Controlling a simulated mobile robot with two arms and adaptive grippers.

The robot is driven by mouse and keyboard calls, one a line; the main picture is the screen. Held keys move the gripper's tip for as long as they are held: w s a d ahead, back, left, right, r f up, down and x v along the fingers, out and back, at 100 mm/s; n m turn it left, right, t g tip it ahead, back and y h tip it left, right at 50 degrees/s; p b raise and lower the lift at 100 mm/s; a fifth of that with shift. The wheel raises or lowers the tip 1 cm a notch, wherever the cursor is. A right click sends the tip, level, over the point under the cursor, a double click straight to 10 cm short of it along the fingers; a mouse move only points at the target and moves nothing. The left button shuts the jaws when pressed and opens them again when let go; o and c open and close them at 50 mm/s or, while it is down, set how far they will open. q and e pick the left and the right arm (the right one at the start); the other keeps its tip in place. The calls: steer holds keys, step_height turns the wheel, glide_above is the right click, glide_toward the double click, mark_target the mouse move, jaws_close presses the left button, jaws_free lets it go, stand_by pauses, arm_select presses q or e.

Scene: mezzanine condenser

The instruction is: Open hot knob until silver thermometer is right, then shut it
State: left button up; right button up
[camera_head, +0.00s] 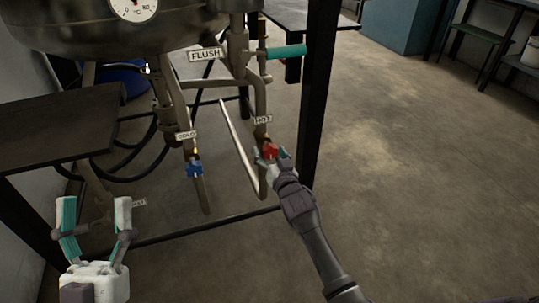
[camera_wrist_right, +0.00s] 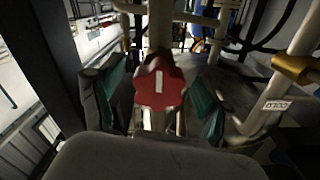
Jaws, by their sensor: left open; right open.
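The red hot knob (camera_head: 270,151) sits on a pipe below the tag marked HOT (camera_head: 262,119). In the right wrist view the red knob (camera_wrist_right: 159,83) shows a pale bar standing nearly upright. My right gripper (camera_head: 268,155) is at the knob; its teal-padded fingers (camera_wrist_right: 162,105) stand open on both sides of it, with gaps visible. A round dial thermometer (camera_head: 134,8) is on the vessel at the top edge, cut off; its reading is too small to tell. My left gripper (camera_head: 94,215) is open and empty at the lower left.
A blue knob (camera_head: 195,168) sits below the COLD tag (camera_head: 186,135). A teal handle (camera_head: 286,51) is beside the FLUSH sign (camera_head: 206,54). A black post (camera_head: 318,90) stands close to my right gripper. A dark table (camera_head: 62,125) is at left. Open floor lies at right.

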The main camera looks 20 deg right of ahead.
steer(key=c, duration=1.2)
steer(key=shift+o, duration=0.2)
arm_select(q)
steer(key=shift+w, duration=0.1)
arm_select(e)
steer(key=n+p, duration=0.2)
steer(key=n, duration=0.1)
steer(key=shift+r, duration=0.1)
steer(key=n+p, duration=0.1)
steer(key=n, duration=0.4)
steer(key=shift+d+p, duration=0.15)
steer(key=shift+p, duration=0.2)
steer(key=n, duration=0.2)
steer(key=shift+n, duration=0.3)
arm_select(q)
steer(key=w+a+f+g+y, duration=0.1)
steer(key=w+f+g+y, duration=0.2)
steer(key=f+g, duration=0.7)
steer(key=shift+w+f+y, duration=0.4)
steer(key=shift+f, duration=1.75)
arm_select(e)
steer(key=shift+n, duration=1.1)
